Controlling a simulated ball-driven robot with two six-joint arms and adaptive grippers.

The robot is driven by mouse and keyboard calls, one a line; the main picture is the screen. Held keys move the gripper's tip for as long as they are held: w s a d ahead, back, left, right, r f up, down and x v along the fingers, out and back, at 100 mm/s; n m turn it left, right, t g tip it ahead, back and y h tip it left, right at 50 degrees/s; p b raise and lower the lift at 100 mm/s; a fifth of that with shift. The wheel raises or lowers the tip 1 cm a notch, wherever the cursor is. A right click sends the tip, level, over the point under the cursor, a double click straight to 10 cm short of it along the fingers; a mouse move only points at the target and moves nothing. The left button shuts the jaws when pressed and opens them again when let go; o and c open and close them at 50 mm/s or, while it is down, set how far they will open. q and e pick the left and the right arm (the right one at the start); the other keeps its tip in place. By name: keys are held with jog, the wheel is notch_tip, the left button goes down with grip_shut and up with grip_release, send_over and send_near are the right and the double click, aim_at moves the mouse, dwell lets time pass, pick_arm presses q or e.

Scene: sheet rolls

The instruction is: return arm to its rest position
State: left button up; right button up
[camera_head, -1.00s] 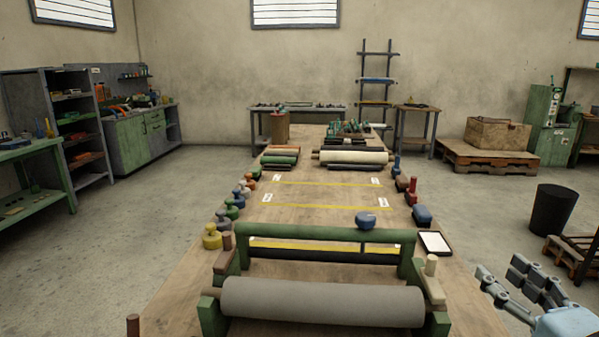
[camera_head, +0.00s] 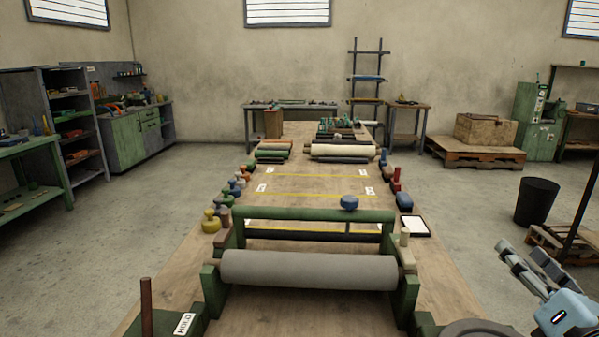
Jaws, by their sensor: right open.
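My right gripper (camera_head: 530,262) is at the lower right of the head view, beyond the right edge of the long wooden table (camera_head: 175,285). Its grey fingers are apart, with nothing between them, and it touches nothing that I can see. My left gripper is out of the picture. A grey roll (camera_head: 308,271) lies across the green stand (camera_head: 213,290) at the near end of the table. A blue knob-like piece (camera_head: 349,202) shows at the stand's green top bar (camera_head: 290,215).
Several coloured weights line the table's left edge, the nearest a yellow one (camera_head: 211,221). A white framed pad (camera_head: 403,226) lies on the right edge. More rolls (camera_head: 340,151) lie at the back. A black bin (camera_head: 537,201) stands on the floor at right. Floor left of the table is clear.

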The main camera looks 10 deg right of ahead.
jog(key=s+d+f+m+g+h, duration=0.1)
jog(key=s+f+m+g+h, duration=0.2)
jog(key=m, duration=0.7)
jog(key=s+d+f+m+g+h, duration=0.1)
jog(key=s+d+f+m+g, duration=0.1)
jog(key=s+m+g, duration=0.6)
jog(key=s+a+f+m+g+y, duration=0.25)
jog(key=a+m+y, duration=0.2)
jog(key=a, duration=0.25)
jog(key=s+a+f+m+g+y, duration=0.1)
jog(key=s+a+f+m+y, duration=0.25)
jog(key=a+m, duration=0.2)
notch_tip(320, 180, down, 32)
jog(key=s+d+g+b, duration=0.1)
jog(key=s+d+b, duration=0.1)
jog(key=b, duration=0.6)
pick_arm(q)
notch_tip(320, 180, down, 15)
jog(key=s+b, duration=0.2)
jog(key=b, duration=0.4)
jog(key=shift+b, duration=0.35)
pick_arm(e)
jog(key=s+f, duration=0.9)
jog(key=f, duration=0.3)
jog(key=s+d+f+g, duration=0.1)
jog(key=s+f, duration=0.8)
jog(key=f, duration=0.3)
jog(key=shift+s+f, duration=0.25)
jog(key=shift+s, duration=0.15)
